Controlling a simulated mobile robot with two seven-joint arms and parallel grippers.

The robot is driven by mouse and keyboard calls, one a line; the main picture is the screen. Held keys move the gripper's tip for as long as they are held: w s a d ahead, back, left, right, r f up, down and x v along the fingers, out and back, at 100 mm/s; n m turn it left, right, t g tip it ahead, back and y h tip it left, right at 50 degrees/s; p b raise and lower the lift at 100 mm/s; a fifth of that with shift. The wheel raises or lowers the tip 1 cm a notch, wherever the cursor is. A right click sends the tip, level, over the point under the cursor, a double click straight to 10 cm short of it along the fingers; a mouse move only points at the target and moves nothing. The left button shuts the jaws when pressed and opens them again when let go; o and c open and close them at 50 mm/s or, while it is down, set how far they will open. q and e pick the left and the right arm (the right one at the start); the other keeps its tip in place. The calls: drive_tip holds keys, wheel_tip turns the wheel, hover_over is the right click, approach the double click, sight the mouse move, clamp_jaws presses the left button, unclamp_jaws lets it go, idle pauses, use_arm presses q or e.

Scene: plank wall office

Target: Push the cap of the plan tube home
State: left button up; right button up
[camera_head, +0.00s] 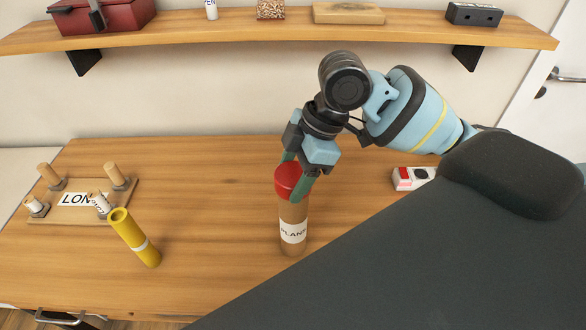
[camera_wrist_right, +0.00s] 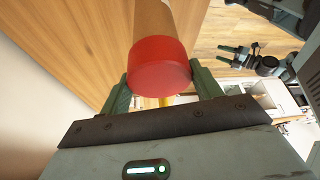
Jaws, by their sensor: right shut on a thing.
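The plan tube (camera_head: 293,241) is a brown cylinder with a white "PLANS" label, standing upright on the desk. Its red cap (camera_head: 288,180) sits at the top of the tube; how deep it is seated cannot be told. My right gripper (camera_head: 295,176) comes down from above, with its green fingers on either side of the cap, shut on it. In the right wrist view, the cap (camera_wrist_right: 160,66) lies between the fingers, with the brown tube (camera_wrist_right: 154,20) beyond it.
A wooden board (camera_head: 126,196) with pegs and a "LON…" label lies farther left. A white and red box (camera_head: 412,178) sits to the right. A wall shelf (camera_head: 230,31) runs above. Desk between the tubes is clear.

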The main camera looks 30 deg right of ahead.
drive_tip(key=shift+f, duration=0.5)
drive_tip(key=o, duration=1)
drive_tip(key=shift+o, duration=0.2)
drive_tip(key=shift+d+r, duration=0.15)
drive_tip(key=shift+r, duration=0.15)
drive_tip(key=v, duration=0.7)
drive_tip(key=shift+s, duration=0.1)
